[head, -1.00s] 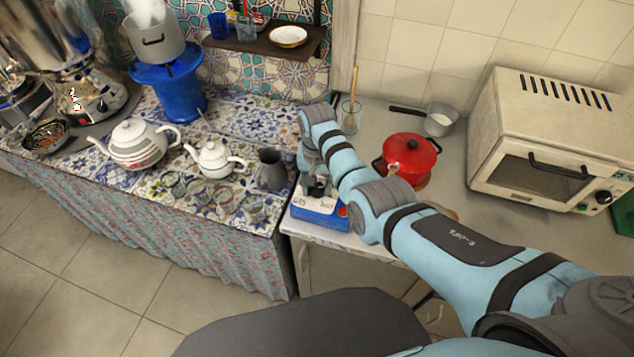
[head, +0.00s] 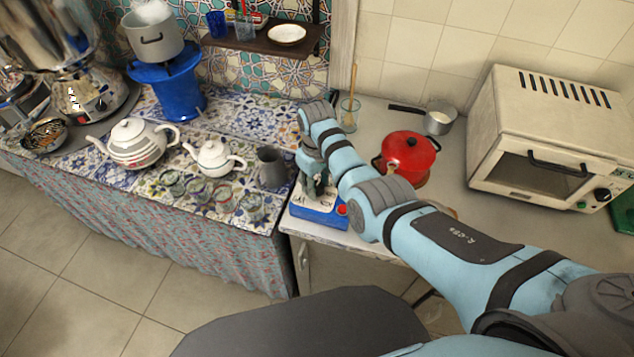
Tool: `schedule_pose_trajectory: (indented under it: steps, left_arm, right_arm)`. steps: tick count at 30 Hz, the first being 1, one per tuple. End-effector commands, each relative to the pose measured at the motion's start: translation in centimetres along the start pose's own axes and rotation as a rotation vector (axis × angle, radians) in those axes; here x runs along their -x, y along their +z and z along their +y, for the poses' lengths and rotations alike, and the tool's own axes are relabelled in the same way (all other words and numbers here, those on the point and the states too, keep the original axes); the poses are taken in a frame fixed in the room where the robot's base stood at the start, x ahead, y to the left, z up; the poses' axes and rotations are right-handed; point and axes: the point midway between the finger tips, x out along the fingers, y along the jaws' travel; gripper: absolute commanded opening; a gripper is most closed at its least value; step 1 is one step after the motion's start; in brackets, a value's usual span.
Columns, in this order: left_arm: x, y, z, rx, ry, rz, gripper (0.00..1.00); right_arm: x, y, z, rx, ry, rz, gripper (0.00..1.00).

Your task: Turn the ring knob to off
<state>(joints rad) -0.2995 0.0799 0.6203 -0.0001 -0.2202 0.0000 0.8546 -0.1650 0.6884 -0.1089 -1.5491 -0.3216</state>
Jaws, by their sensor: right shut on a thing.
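A small blue and white box (head: 318,214) with dark lettering and a red button (head: 342,210) on its front right stands at the left end of the grey counter. My right gripper (head: 318,192) points down onto the top of this box, shut on the ring knob there. The knob itself is hidden by the fingers and cannot be made out, so its setting does not show. My left gripper is not in view.
A red pot (head: 408,155) stands close to the right of my right arm. A glass jar (head: 349,114) stands behind it, and a grey jug (head: 271,167) and white teapot (head: 214,157) to the left. A toaster oven (head: 550,140) fills the right.

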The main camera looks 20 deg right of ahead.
Motion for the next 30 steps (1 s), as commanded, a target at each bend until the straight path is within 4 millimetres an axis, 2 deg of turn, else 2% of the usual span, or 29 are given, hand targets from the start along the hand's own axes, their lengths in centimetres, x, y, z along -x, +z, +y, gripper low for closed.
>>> schedule_pose_trajectory:
  steps: [10, 26, 27, 30]
  left_arm:
    - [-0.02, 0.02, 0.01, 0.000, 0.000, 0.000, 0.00]
    - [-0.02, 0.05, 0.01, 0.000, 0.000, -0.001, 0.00]
    - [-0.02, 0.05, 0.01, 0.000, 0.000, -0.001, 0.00]
    - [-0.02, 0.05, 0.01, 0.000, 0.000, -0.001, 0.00]
  right_arm:
    - [-0.18, 0.11, -0.11, 0.154, -0.003, -0.003, 0.05]
    - [-0.20, 0.13, -0.16, 0.182, -0.004, -0.004, 0.05]
    - [-0.20, 0.13, -0.17, 0.182, -0.004, -0.004, 0.36]
    - [-0.16, 0.10, -0.15, 0.182, -0.004, -0.003, 0.52]
